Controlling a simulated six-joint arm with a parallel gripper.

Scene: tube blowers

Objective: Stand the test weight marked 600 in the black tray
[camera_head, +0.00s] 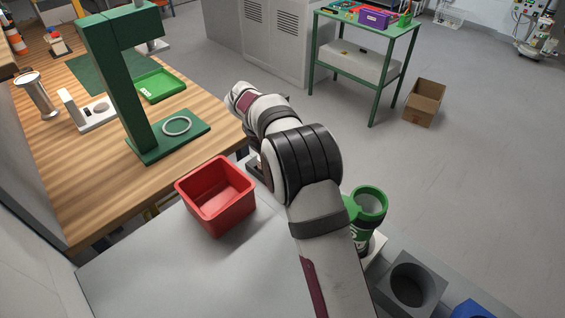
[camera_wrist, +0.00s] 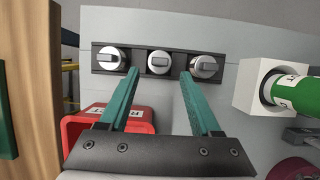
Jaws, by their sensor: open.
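Three short silvery cylinders with grey grip bars, which look like the test weights, sit in a row in a dark holder (camera_wrist: 182,67) in the wrist view. There is a left weight (camera_wrist: 109,58), a middle weight (camera_wrist: 158,62) and a right weight (camera_wrist: 205,66). No number is readable on them, so I cannot tell which is the 600. My gripper (camera_wrist: 160,73) is open and empty, its teal fingertips on either side of the middle weight's line. I cannot tell its height above it. In the head view my arm hides the gripper and weights. No separate black tray is identifiable.
A red bin (camera_head: 217,195) stands left of my arm. A green tube (camera_head: 368,204) in a white block (camera_wrist: 262,87) and a dark grey block with a hole (camera_head: 410,285) stand right. A green press-like stand (camera_head: 120,90) and green tray (camera_head: 160,85) are on the wooden table.

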